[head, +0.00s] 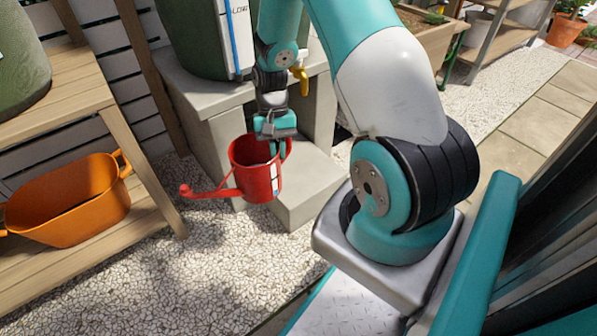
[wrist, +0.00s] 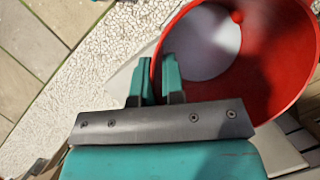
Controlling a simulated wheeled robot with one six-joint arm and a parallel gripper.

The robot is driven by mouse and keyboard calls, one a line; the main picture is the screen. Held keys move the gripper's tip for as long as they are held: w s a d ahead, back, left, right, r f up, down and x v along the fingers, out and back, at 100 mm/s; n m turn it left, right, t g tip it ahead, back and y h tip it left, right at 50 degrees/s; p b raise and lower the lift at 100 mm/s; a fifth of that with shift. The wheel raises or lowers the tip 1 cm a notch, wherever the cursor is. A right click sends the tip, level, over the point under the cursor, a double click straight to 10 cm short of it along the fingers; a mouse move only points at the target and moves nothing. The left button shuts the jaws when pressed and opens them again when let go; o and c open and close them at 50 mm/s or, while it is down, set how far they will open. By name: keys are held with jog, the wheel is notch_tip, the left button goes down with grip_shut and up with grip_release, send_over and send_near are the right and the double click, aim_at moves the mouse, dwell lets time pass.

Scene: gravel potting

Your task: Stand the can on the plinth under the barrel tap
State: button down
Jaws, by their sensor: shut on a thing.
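The red watering can (head: 252,172) hangs upright or nearly so, its spout pointing left. My gripper (head: 284,148) is shut on its right-hand wall near the rim. In the wrist view the fingers of my gripper (wrist: 158,78) close over the rim of the can (wrist: 285,60), and a pale round area shows inside. The low grey concrete plinth (head: 312,185) is behind and right of the can, which hides its left part. I cannot tell whether the can touches it. The yellow tap (head: 301,76) sticks out from the green barrel (head: 190,38), above and right of the can.
The barrel stands on a taller concrete stand (head: 200,92). A wooden shelf unit (head: 105,235) with an orange tub (head: 70,210) is at left, near the can's spout. Pale gravel (head: 225,270) lies open in front. Paving (head: 530,135) and a planter (head: 425,35) are at right.

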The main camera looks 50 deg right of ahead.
jog(key=s+d+f+m+t+b, duration=0.2)
jog(key=s+d+f+m+t, duration=0.2)
jog(key=s+m, duration=0.5)
jog(key=s+d+f+m+t+b, duration=0.1)
jog(key=s+d+f+m+t, duration=0.3)
jog(key=s+m, duration=0.5)
jog(key=w+d+m+g+b, duration=0.1)
jog(key=w+d+b, duration=0.25)
jog(key=w, duration=0.65)
jog(key=w+d+m+b, duration=0.15)
jog(key=w+b, duration=0.25)
jog(key=w, duration=0.6)
notch_tip(320, 180, down, 7)
jog(key=w+b, duration=0.1)
jog(key=b, duration=0.5)
jog(key=shift+d+f+n, duration=0.2)
jog(key=shift+d+n, duration=0.1)
jog(key=shift+n, duration=0.05)
jog(key=shift+r, duration=0.1)
jog(key=c, duration=1.2)
grip_release()
jog(key=shift+s, duration=0.1)
